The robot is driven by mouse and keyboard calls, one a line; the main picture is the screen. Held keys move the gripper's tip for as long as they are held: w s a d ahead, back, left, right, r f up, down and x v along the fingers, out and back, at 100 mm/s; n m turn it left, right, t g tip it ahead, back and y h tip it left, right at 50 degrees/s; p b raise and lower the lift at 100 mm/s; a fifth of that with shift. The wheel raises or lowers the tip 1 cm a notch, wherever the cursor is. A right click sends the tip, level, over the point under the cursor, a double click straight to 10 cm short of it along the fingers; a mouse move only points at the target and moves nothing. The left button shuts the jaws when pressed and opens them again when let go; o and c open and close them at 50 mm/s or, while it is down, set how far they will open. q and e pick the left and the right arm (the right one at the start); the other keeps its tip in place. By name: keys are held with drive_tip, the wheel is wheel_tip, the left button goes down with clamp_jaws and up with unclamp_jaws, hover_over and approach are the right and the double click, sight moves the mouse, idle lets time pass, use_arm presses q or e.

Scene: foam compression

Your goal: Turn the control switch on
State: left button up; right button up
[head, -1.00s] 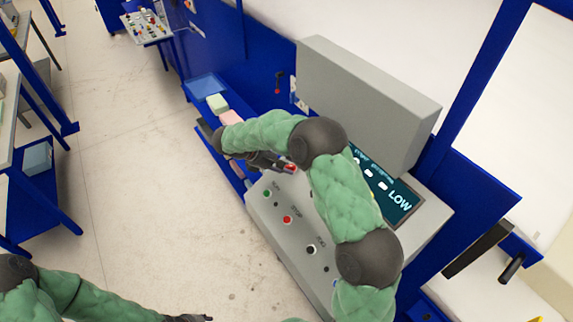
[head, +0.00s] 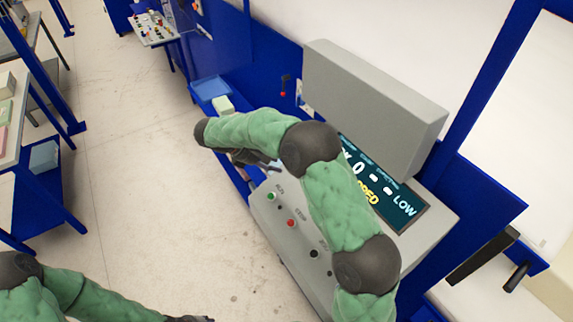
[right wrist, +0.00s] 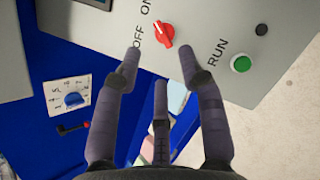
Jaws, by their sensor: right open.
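The control switch (right wrist: 163,33) is a small red rotary knob with a white mark on the grey panel, with OFF and ON printed beside it in the right wrist view. I cannot tell for sure which label it points to. My right gripper (right wrist: 160,58) is open and empty, its fingertips spread near the knob, apart from it as far as I see. In the head view my right gripper (head: 264,163) is over the panel's far end, partly covered by my own arm, and the switch is hidden. My left gripper (head: 190,318) barely shows at the bottom edge.
The grey control panel (head: 272,222) carries a green RUN button (head: 271,196), a red STOP button (head: 291,223) and a black knob (head: 314,254). A dial (right wrist: 72,99) is on the blue frame. Pale floor lies left of the panel.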

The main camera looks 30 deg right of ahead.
drive_tip(key=shift+v, duration=2.55)
